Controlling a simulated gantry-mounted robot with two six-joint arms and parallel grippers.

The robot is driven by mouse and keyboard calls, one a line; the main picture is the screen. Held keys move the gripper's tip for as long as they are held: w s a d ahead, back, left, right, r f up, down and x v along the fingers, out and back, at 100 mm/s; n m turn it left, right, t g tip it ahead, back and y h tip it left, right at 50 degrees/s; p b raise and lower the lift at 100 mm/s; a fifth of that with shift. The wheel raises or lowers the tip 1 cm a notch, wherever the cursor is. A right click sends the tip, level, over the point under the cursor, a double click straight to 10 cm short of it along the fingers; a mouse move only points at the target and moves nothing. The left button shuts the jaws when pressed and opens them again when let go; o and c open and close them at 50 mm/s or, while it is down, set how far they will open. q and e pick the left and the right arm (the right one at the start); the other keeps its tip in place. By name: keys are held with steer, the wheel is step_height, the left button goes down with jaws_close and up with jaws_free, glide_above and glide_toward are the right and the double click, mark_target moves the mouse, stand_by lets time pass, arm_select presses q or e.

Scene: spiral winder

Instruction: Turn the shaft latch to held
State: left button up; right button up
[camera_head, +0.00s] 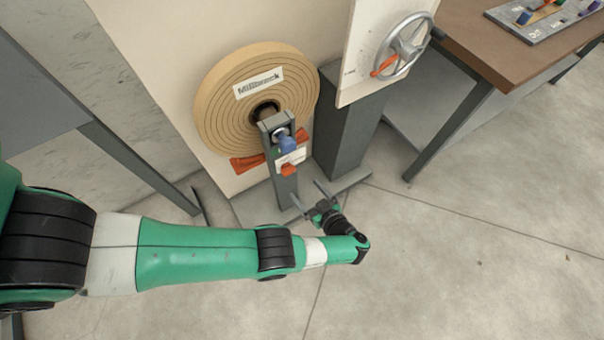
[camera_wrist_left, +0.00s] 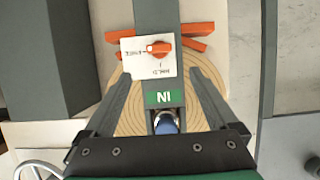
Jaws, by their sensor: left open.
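The shaft latch is a small orange knob (camera_wrist_left: 160,49) on a white label plate (camera_wrist_left: 136,66) on the front of a grey post. Its narrow end points left in the left wrist view, toward one of two small upside-down words I cannot read surely. In the head view the knob (camera_head: 288,170) sits below a blue-tipped shaft end (camera_head: 287,143). My left gripper (camera_head: 310,197) is open and empty, in front of and below the knob. In the left wrist view its fingers (camera_wrist_left: 158,77) stand apart either side of the post, short of the knob.
A large tan roll (camera_head: 215,100) stands behind the post, with orange arms (camera_head: 247,163) near its lower edge. A green label (camera_wrist_left: 163,98) is on the post. A handwheel (camera_head: 405,45) is on a panel at upper right, beside a brown table (camera_head: 505,45). Floor at right is clear.

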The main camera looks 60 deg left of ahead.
mark_target(289, 171)
arm_select(q)
steer(key=b+x, duration=0.1)
steer(key=x, duration=0.9)
steer(key=shift+a+f+b, duration=0.2)
steer(key=shift+a+b, duration=0.15)
steer(key=shift+b, duration=0.05)
steer(key=shift+w, duration=0.1)
steer(key=c, duration=1.4)
steer(key=shift+o, duration=0.2)
